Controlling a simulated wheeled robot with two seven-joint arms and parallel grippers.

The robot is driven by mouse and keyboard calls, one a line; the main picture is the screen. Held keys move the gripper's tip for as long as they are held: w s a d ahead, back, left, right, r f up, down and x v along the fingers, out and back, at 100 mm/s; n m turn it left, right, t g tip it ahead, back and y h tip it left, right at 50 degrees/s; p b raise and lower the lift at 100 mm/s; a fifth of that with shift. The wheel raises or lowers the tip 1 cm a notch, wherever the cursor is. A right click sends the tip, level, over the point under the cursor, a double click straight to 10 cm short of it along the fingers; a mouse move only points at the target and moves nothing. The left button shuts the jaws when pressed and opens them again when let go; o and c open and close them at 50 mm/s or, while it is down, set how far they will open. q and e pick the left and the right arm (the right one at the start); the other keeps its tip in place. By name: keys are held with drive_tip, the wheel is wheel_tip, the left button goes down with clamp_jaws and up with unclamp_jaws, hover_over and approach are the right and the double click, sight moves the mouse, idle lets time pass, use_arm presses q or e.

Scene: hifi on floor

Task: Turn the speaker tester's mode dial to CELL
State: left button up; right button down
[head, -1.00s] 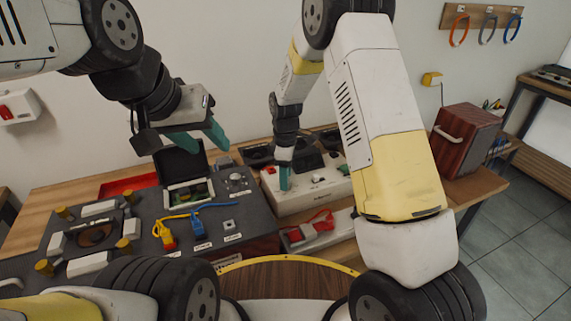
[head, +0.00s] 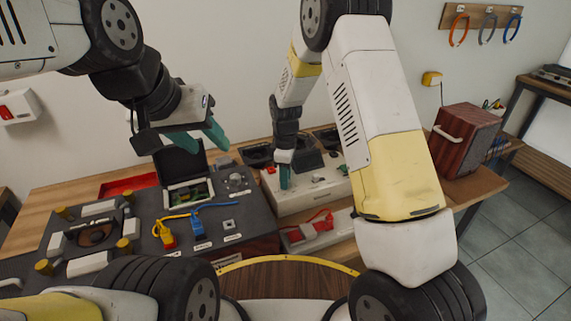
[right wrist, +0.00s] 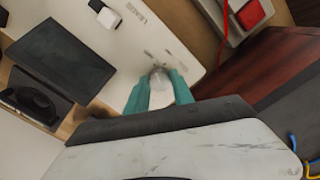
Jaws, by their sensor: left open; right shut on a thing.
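The speaker tester appears to be the pale box (head: 318,194) at the back of the bench, below my right arm; its pale top also shows in the right wrist view (right wrist: 125,50). My right gripper (head: 285,183) points down onto its top. In the right wrist view, the teal fingers of this gripper (right wrist: 160,86) are closed around a small pale round dial (right wrist: 159,74). The fingers hide much of the dial, and I cannot read its setting or the small markings beside it. My left gripper (head: 208,138) is open and empty, above the dark case at left.
A dark panel (head: 235,225) with blue and yellow plugs lies left of the tester. A grey tray with a red item (head: 318,225) lies in front. A brown wooden box (head: 465,140) stands at right. A dark screen (right wrist: 62,55) is close to my right fingers.

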drive_tip(key=m, duration=0.8)
drive_tip(key=shift+r+m, duration=0.1)
drive_tip(key=shift+m, duration=0.3)
drive_tip(key=m, duration=0.4)
drive_tip(key=shift+m, duration=0.3)
drive_tip(key=shift+w+m, duration=0.1)
drive_tip(key=shift+m, duration=1.8)
drive_tip(key=c, duration=1.1)
unclamp_jaws()
